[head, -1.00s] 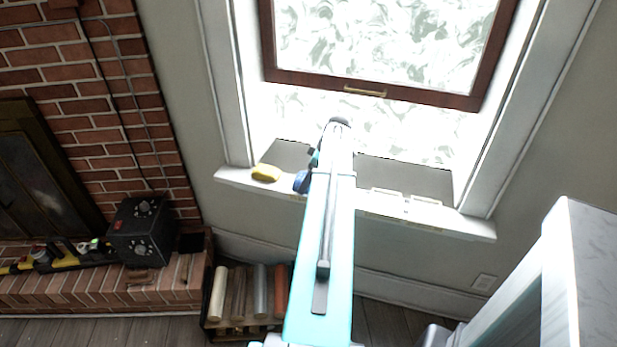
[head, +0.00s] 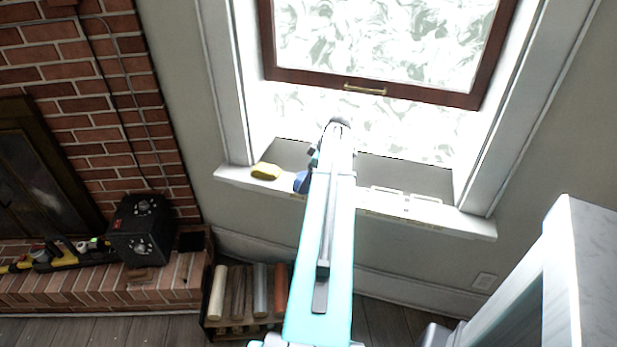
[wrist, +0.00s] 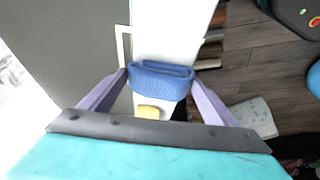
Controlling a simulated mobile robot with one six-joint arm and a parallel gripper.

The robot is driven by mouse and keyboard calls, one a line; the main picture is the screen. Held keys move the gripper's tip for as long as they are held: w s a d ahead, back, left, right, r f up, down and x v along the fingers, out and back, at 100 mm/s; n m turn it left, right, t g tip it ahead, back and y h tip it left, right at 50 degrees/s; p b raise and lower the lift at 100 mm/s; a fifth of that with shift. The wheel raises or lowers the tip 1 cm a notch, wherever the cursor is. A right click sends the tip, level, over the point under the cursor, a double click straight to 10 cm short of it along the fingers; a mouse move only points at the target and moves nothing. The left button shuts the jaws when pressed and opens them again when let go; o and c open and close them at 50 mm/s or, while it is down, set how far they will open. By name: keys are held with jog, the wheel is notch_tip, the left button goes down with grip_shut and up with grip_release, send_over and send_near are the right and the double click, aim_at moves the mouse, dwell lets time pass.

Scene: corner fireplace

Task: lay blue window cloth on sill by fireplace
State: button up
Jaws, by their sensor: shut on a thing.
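The blue window cloth (wrist: 162,82) is a folded bundle between the two purple fingers of my gripper (wrist: 160,76), which is shut on it. In the head view the cloth (head: 301,182) shows as a small blue patch left of my arm, over the white sill (head: 233,175). My arm hides most of the gripper there. In the wrist view the white sill (wrist: 168,38) runs beyond the cloth. I cannot tell whether the cloth touches the sill.
A yellow sponge (head: 265,171) lies on the sill left of the cloth. A pale frame-like item (head: 405,203) lies on the sill to the right. The window (head: 390,45) is raised above. The brick fireplace (head: 85,90), a black box (head: 142,229) and a log crate (head: 242,325) are at left.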

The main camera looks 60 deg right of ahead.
jog(key=shift+f, duration=0.25)
jog(key=o, duration=1.1)
jog(key=shift+s+r, duration=0.1)
jog(key=shift+r, duration=0.05)
jog(key=b+v, duration=0.1)
jog(key=v, duration=1.2)
jog(key=shift+r, duration=0.25)
jog(key=shift+s, duration=0.1)
